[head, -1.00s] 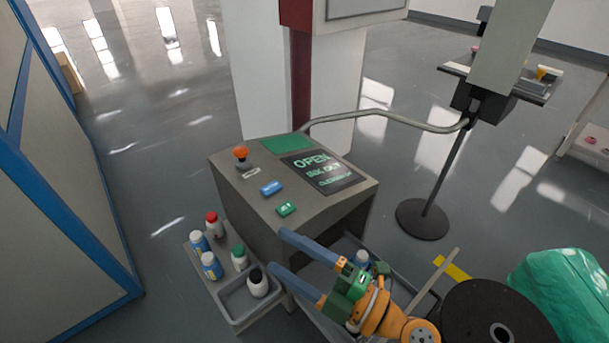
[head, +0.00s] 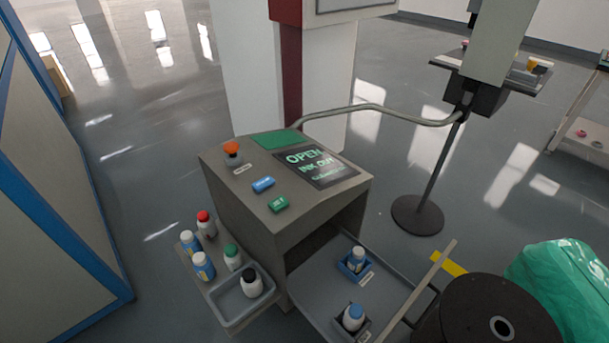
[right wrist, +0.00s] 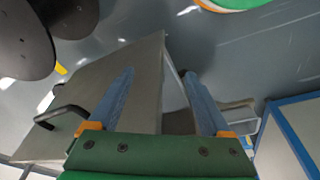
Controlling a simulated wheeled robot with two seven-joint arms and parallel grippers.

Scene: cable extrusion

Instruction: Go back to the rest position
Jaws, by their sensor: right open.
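My right gripper (right wrist: 158,75) shows in the right wrist view with its two blue fingers spread apart and nothing between them. A grey panel with a black handle (right wrist: 62,115) lies beyond the fingers. In the head view neither of my grippers is visible. The grey control box (head: 240,195) stands in the middle with a screen (head: 316,165) that reads OPEN and INK OUT. Its drawer (head: 390,285) is pulled out. A white bottle with a grey-blue cap (head: 358,255) stands in a blue holder there, and a blue-capped bottle (head: 353,316) stands in a dark holder nearer the front.
A side shelf (head: 222,290) at the left carries several bottles, one with a black cap (head: 251,282) in a grey tray. A black spool (head: 490,310) and a green bag (head: 565,280) are at the lower right. A stand base (head: 417,215) is behind. Open floor lies at left.

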